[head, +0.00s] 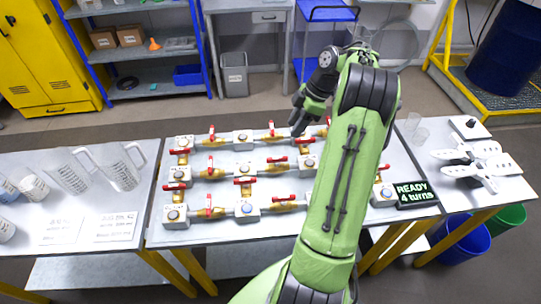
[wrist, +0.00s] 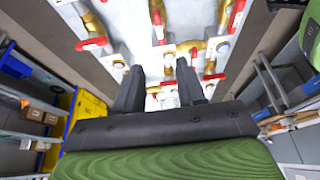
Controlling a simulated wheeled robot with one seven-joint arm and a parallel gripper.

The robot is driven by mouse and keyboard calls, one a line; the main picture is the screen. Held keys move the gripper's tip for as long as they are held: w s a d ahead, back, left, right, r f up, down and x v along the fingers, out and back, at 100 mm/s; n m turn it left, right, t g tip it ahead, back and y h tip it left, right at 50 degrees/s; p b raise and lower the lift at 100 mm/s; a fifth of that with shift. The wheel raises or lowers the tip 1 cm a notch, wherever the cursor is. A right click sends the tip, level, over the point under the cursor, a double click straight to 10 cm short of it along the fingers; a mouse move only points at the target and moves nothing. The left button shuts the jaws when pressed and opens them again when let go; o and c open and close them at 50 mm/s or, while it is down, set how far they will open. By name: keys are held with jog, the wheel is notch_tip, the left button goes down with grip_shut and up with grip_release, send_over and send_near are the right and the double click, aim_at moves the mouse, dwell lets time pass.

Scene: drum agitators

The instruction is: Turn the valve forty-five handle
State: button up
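A valve rig of white blocks, brass pipes and several red handles covers the middle table. I cannot read any number on it, so I cannot tell which handle is forty-five. Red handles show in the back row (head: 271,129), the middle row (head: 277,159) and the front row (head: 285,199). My gripper (head: 298,122) is over the back row, right of centre; my arm hides part of the rig's right side. In the wrist view my gripper (wrist: 160,85) has its two dark fingers apart, with rig parts beyond them and nothing clearly held.
A black display (head: 416,193) reads "READY 4 turns" at the rig's right. Clear measuring jugs (head: 122,172) stand on the left table. White clamp-like parts (head: 480,160) lie on the right table. A grey bin (head: 234,75) stands behind.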

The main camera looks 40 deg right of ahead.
aim_at(275, 158)
jog(key=b+x, duration=0.1)
jog(key=x, duration=1.3)
jog(key=shift+f, duration=0.1)
grip_shut()
